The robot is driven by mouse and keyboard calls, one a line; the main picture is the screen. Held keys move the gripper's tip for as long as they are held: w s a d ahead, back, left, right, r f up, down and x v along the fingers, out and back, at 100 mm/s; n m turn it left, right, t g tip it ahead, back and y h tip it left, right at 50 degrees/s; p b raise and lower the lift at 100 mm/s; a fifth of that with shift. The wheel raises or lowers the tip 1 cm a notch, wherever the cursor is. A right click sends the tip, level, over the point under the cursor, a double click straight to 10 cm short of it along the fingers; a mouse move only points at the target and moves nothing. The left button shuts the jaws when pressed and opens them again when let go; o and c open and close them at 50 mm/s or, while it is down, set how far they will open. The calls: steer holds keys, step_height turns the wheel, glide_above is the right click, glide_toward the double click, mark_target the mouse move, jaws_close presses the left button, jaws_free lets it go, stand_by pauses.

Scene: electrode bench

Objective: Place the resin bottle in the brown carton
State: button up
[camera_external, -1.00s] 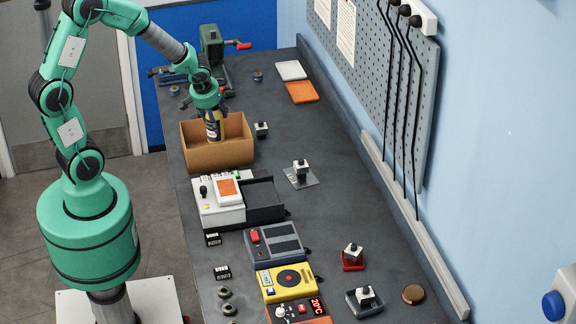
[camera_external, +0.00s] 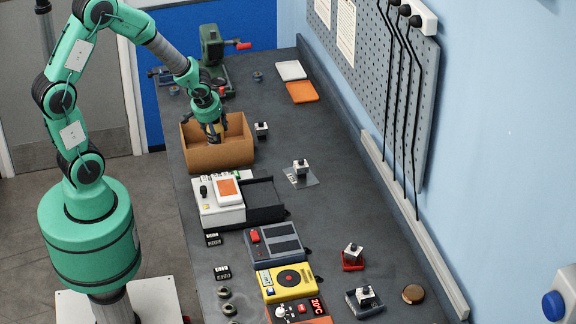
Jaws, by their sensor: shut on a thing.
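The brown carton (camera_external: 220,159) stands open-topped on the far part of the dark bench. My gripper (camera_external: 212,124) points down inside the carton's opening. It is shut on the resin bottle (camera_external: 214,138), a dark bottle with a yellowish band. The bottle is upright and its lower part is inside the carton, partly hidden by the carton's front wall. Whether its base touches the carton floor cannot be seen.
A green vise-like machine (camera_external: 213,45) stands behind the carton. A small block (camera_external: 261,130) sits just right of the carton. A white device (camera_external: 221,203) stands in front of it. White (camera_external: 291,70) and orange (camera_external: 302,92) trays lie at the back right.

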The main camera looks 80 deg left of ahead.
steer(key=shift+w+f, duration=0.1)
stand_by(0.3)
steer(key=o, duration=1.8)
steer(key=shift+c, duration=0.2)
steer(key=p+v, duration=0.2)
steer(key=v, duration=1)
